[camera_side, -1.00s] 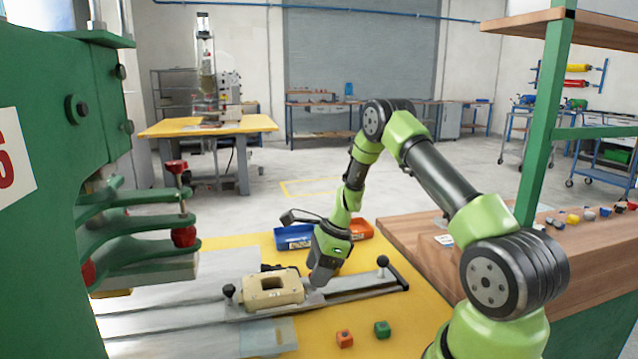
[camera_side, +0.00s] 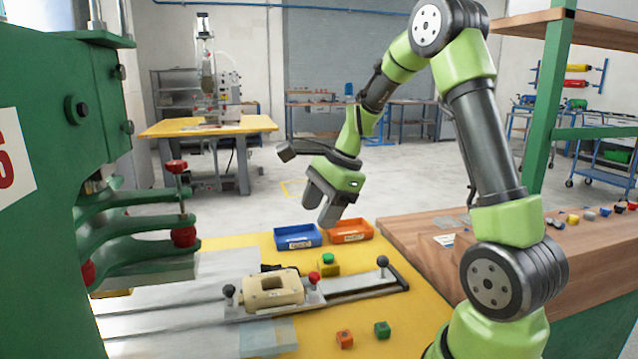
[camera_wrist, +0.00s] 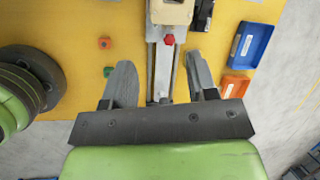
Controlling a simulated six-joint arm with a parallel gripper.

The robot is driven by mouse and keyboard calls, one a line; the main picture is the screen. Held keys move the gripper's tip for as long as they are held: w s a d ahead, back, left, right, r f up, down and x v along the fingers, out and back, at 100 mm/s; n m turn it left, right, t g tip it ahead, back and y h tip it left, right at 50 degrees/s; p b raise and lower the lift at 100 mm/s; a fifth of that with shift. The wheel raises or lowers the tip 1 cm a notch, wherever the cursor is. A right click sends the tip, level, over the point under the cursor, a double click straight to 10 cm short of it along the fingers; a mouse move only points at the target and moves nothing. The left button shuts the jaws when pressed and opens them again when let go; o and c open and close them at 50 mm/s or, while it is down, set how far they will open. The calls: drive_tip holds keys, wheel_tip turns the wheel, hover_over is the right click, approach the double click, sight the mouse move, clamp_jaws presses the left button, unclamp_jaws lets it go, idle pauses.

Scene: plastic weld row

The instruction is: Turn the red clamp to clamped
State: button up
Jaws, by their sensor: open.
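The red clamp shows as a small red knob (camera_side: 314,277) at the right end of a beige block (camera_side: 272,291) on the metal slide fixture. In the wrist view the red knob (camera_wrist: 169,39) lies ahead of the fingers, just below the beige block (camera_wrist: 171,11). I cannot tell from its shape whether the clamp is turned to clamped. My gripper (camera_side: 319,207) is open and empty, well above the fixture and apart from the knob. In the wrist view its two grey fingers (camera_wrist: 161,74) spread either side of the slide rail.
A blue bin (camera_side: 298,237) and an orange bin (camera_side: 350,231) stand behind the fixture. A green button on a yellow box (camera_side: 328,265) is close behind the knob. An orange cube (camera_side: 345,339) and a green cube (camera_side: 382,329) lie in front. A green press (camera_side: 60,200) stands left.

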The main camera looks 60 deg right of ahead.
drive_tip(key=s+a+r+n+t, duration=0.1)
drive_tip(key=s+a+r+n, duration=0.5)
drive_tip(key=a+r+n, duration=0.2)
drive_tip(key=shift+a+r+n, duration=0.4)
drive_tip(key=shift+a+n, duration=0.9)
drive_tip(key=shift+a, duration=0.15)
drive_tip(key=s+a+r+n+t, duration=0.1)
drive_tip(key=s+a+n+t, duration=0.1)
drive_tip(key=s+a+n, duration=0.3)
drive_tip(key=s+n, duration=0.3)
drive_tip(key=n, duration=0.1)
drive_tip(key=shift+s+r, duration=0.3)
drive_tip(key=shift+s, duration=0.1)
drive_tip(key=shift+a, duration=0.1)
